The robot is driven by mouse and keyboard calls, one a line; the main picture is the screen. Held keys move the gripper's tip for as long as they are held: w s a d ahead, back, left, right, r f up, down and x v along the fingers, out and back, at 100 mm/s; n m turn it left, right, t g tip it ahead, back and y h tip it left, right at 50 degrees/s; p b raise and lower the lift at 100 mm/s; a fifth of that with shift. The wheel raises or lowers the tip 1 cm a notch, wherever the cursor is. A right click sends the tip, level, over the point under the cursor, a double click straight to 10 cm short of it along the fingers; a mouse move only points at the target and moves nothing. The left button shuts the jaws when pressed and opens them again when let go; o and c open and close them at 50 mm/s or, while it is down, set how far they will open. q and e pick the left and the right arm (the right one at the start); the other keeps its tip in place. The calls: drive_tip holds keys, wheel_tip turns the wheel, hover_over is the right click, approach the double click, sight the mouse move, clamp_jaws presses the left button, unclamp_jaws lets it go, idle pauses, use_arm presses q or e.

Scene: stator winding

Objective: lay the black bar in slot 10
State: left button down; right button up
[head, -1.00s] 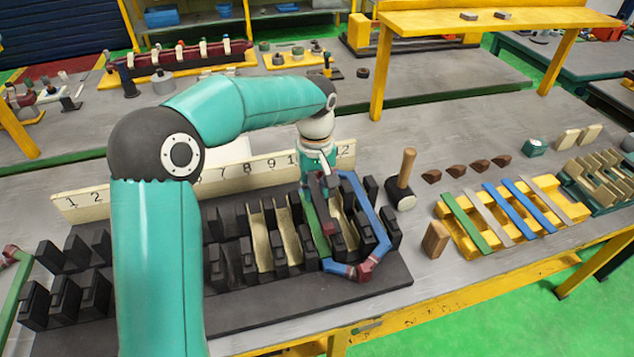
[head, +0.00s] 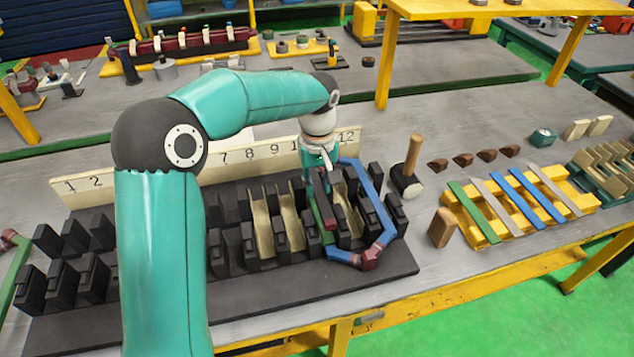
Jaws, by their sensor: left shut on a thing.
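My left gripper (head: 320,176) points down over the dark slotted block (head: 375,286), toward its right end. It is shut on a narrow dark piece that looks like the black bar (head: 321,190), mostly hidden among the teeth and by the gripper. I cannot tell whether the bar touches the slot floor. A coil with a blue side (head: 366,190), a green side and dark red corners lies around this place on the block. The strip of slot numbers (head: 215,162) stands behind; my gripper and arm hide several numbers, including most of 10. My right gripper is not in view.
Cream liners (head: 291,226) sit in some slots. To the right are a mallet (head: 413,155), a wooden block (head: 442,228), several brown wedges (head: 463,160) and a yellow rack (head: 487,238) of green, grey and blue bars.

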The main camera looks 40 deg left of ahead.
sight(318, 187)
use_arm(q)
drive_tip(key=shift+f, duration=0.25)
drive_tip(key=shift+f+b, duration=1.65)
drive_tip(key=shift+f, duration=0.2)
drive_tip(key=shift+f+b, duration=0.4)
drive_tip(key=shift+f, duration=0.2)
idle(0.5)
drive_tip(key=c, duration=0.9)
unclamp_jaws()
drive_tip(key=shift+r, duration=0.15)
drive_tip(key=shift+r+p, duration=0.7)
